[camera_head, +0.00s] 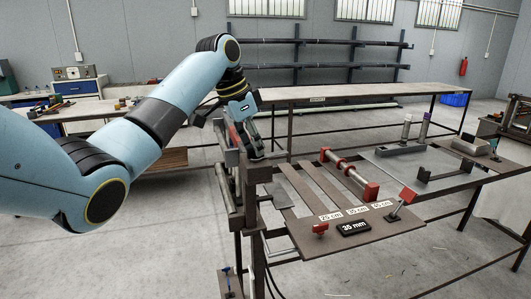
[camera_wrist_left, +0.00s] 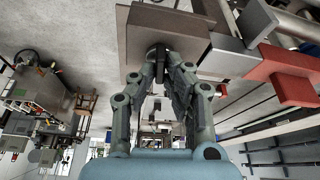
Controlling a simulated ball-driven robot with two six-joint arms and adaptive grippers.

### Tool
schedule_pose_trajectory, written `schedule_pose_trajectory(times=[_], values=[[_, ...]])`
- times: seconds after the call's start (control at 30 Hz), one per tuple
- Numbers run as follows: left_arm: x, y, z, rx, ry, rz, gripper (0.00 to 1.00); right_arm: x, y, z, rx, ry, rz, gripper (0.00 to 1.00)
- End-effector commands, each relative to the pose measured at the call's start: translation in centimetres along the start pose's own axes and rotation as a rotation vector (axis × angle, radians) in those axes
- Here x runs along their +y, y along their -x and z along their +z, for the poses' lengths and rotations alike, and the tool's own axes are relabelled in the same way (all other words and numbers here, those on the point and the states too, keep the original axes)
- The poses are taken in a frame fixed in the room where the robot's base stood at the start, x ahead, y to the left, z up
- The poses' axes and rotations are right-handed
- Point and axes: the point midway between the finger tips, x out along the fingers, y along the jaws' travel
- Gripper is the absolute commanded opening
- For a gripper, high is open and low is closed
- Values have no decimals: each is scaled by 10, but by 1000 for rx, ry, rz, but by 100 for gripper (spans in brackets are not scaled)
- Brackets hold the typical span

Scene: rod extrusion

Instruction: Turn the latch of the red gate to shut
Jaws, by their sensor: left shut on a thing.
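My left gripper (camera_head: 252,147) reaches down at the upper end of a dark metal post (camera_head: 250,190) at the left end of the steel bench. In the left wrist view, the fingers of my left gripper (camera_wrist_left: 160,58) close on a small dark handle (camera_wrist_left: 158,66) that sticks out from a brown block (camera_wrist_left: 150,28). A red block (camera_wrist_left: 283,72) with grey metal parts sits to the right of the fingers, apart from them. In the head view a bit of red (camera_head: 234,135) shows beside the gripper. I cannot tell the latch's angle. My right gripper is out of view.
The bench holds a red-ended clamp with a rod (camera_head: 347,172), a red knob (camera_head: 320,230), a red lever (camera_head: 406,196) and a black "35 mm" display (camera_head: 353,229). A long table (camera_head: 340,92) stands behind. Open floor lies at the front left.

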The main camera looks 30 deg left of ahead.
Motion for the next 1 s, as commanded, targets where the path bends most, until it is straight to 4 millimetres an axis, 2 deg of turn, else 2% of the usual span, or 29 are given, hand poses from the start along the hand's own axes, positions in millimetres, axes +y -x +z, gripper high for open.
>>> schedule_pose_trajectory(times=[0.17, 0.37, 0.63, 0.8, 1.0], values=[[1, -2, 1, -3, 2, 5, 0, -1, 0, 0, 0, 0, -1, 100], [2, -2, 1, -3, 150, -49, 0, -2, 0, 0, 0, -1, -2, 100], [2, -2, 1, -4, 173, -57, 0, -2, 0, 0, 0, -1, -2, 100], [2, -3, 1, -5, 313, -109, 0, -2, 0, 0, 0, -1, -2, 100], [2, -3, 2, -6, 328, -113, 0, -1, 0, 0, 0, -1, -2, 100]])
